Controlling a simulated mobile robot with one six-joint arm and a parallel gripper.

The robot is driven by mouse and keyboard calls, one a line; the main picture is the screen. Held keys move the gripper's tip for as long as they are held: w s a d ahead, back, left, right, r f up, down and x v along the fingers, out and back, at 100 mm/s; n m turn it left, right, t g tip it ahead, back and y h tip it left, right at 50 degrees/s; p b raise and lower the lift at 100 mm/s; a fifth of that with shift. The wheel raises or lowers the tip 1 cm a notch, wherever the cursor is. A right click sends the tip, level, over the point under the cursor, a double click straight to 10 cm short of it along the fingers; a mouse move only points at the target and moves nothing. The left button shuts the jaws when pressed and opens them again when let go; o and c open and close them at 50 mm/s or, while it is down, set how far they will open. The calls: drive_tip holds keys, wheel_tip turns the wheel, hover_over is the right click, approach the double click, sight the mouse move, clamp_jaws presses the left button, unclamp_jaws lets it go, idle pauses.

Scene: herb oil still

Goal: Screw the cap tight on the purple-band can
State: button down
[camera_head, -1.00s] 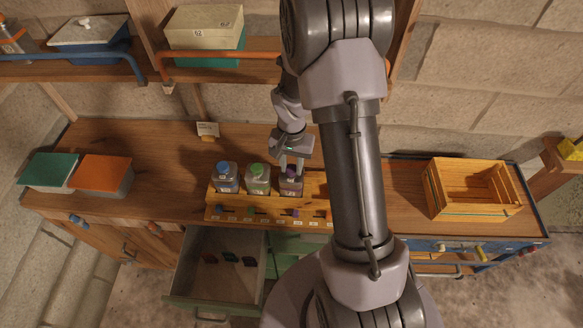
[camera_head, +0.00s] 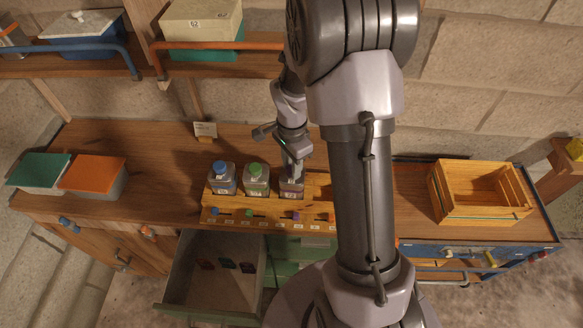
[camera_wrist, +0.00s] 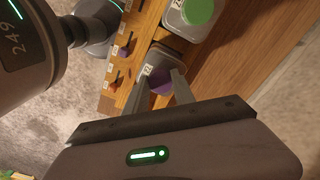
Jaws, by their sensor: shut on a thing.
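The purple-band can (camera_head: 291,188) stands in the right-hand visible place of a wooden rack (camera_head: 226,214). Its top lies under my gripper (camera_head: 293,168). In the wrist view the purple cap (camera_wrist: 160,80) sits on the grey can (camera_wrist: 166,55), between the two fingers of my gripper (camera_wrist: 162,84). The fingers are shut on the cap from both sides. I cannot tell how far the cap is turned down. My arm hides the rack's right part.
A blue-capped can (camera_head: 222,178) and a green-capped can (camera_head: 255,180) stand close at the left in the rack. An open drawer (camera_head: 215,280) holds several dark pieces. A wooden crate (camera_head: 480,192) stands at the right. Lidded boxes (camera_head: 92,177) sit at the left.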

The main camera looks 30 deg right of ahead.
drive_tip(key=m+b, duration=0.3)
drive_tip(key=m, duration=0.1)
drive_tip(key=shift+f+m, duration=0.15)
drive_tip(key=shift+m, duration=0.85)
drive_tip(key=c, duration=1)
unclamp_jaws()
drive_tip(key=shift+o, duration=0.2)
drive_tip(key=shift+c, duration=0.5)
